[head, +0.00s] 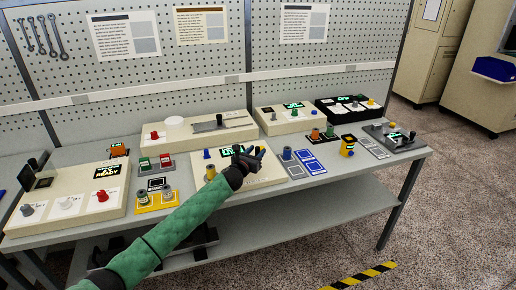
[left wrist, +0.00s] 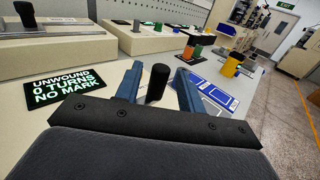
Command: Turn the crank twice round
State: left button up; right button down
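The crank's black upright handle (left wrist: 158,82) shows in the left wrist view, between the two blue fingers of my left gripper (left wrist: 158,72). The fingers are spread, with a gap visible on each side of the handle, so the gripper is open around it. A black display (left wrist: 64,88) left of the gripper reads "UNWOUND 0 TURNS NO MARK" in green. In the head view my left gripper (head: 248,155) is over the cream winding unit (head: 262,173), and the crank cannot be told apart from the dark gripper there. My right gripper is in neither view.
A cream box with a "READY" display (head: 107,171) stands at the left. Other cream consoles (head: 200,130) line the back of the bench. The floor at the right is open.

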pick_arm(q)
jog(key=shift+w+d+r, duration=0.15)
jog(key=shift+w+d, duration=0.05)
jog(key=shift+w, duration=0.3)
jog(key=shift+w+d, duration=0.15)
jog(key=shift+w, duration=0.2)
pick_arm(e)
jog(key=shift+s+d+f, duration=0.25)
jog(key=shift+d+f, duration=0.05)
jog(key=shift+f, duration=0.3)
